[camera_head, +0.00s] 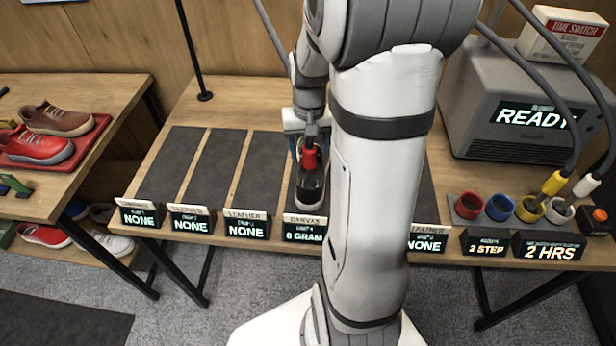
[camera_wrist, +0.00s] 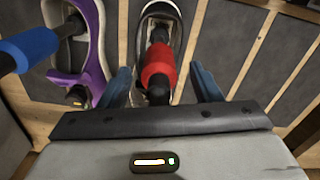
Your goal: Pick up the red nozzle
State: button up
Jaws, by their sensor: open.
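The red nozzle (camera_head: 309,160) stands in the mouth of a dark shoe (camera_head: 307,198) with a pale sole, in the lane with the CANVAS sign (camera_head: 304,232). In the wrist view the red nozzle (camera_wrist: 158,68) has a red grip and black ends, and points into the shoe (camera_wrist: 172,14). My gripper (camera_head: 308,130) is open just above it. The wrist view shows one blue finger of my gripper (camera_wrist: 160,76) on each side of the red grip, with gaps on both sides. My arm hides part of the table to the right.
A blue nozzle (camera_wrist: 30,48) reaches into a purple shoe (camera_wrist: 90,48) close at the left. The yellow nozzle (camera_head: 553,183) and white nozzle (camera_head: 586,185) stand in holders at right, near a grey machine (camera_head: 480,95). Three lanes left of the shoe are empty.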

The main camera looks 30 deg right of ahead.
grip_shut()
dwell(0.6)
